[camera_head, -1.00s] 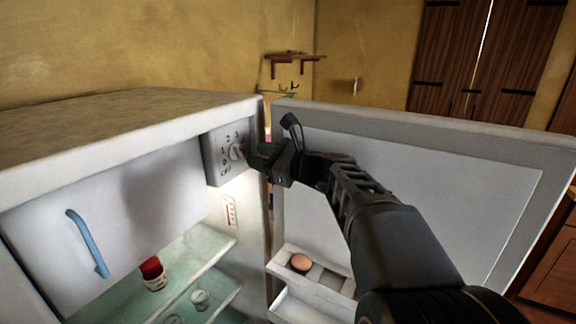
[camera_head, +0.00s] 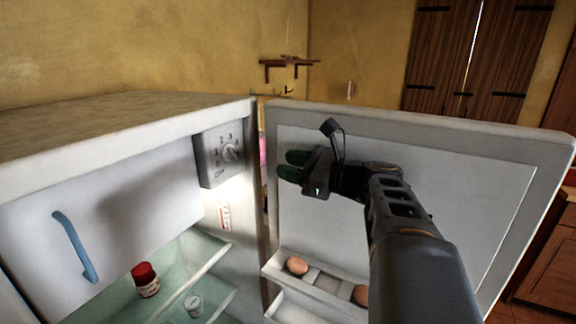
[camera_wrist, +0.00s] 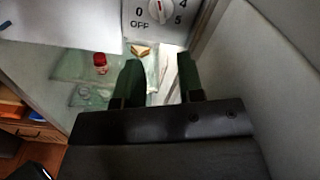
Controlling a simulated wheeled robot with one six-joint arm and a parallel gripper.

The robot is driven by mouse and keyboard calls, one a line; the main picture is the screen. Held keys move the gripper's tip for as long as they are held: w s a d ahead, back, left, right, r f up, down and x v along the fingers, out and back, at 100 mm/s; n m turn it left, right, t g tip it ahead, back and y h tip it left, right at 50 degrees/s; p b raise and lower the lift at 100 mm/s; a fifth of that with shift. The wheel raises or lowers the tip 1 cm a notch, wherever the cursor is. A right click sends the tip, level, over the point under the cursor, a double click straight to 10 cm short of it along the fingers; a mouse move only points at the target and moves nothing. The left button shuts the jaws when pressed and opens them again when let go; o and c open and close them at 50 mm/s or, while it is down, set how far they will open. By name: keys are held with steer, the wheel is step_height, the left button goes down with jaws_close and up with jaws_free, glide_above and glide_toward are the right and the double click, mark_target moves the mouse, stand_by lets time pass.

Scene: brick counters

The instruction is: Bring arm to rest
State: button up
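My gripper (camera_head: 290,166) is in front of the open fridge door's inner face, to the right of the thermostat dial (camera_head: 230,152). Its two green fingers are apart with nothing between them, as the wrist view also shows (camera_wrist: 160,85). The dial, with numbers around it, sits on a grey box at the fridge's upper right inside wall; in the wrist view the dial (camera_wrist: 160,10) is ahead of the fingers, with OFF and numbers printed around it. The gripper is clear of the dial.
The fridge door (camera_head: 400,190) stands open close behind my arm, with eggs (camera_head: 297,265) in its shelf. A freezer flap with a blue handle (camera_head: 75,247) is at left. A red-capped jar (camera_head: 146,279) stands on a glass shelf. A wall shelf (camera_head: 287,64) hangs behind.

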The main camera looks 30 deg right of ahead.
steer(key=s+a+f+n+g+h, duration=0.25)
steer(key=a+f+n+g, duration=0.5)
steer(key=f, duration=0.45)
steer(key=s+f+n+g+h+p, duration=0.1)
steer(key=s+f+n+h, duration=0.3)
steer(key=f+n, duration=0.2)
steer(key=s+a+f+n+g+h+p, duration=0.1)
steer(key=s+f+n+h, duration=0.3)
steer(key=n, duration=0.7)
step_height(320, 180, down, 2)
steer(key=shift+s+f+g, duration=0.15)
steer(key=shift+s+g, duration=0.5)
steer(key=shift+g, duration=0.1)
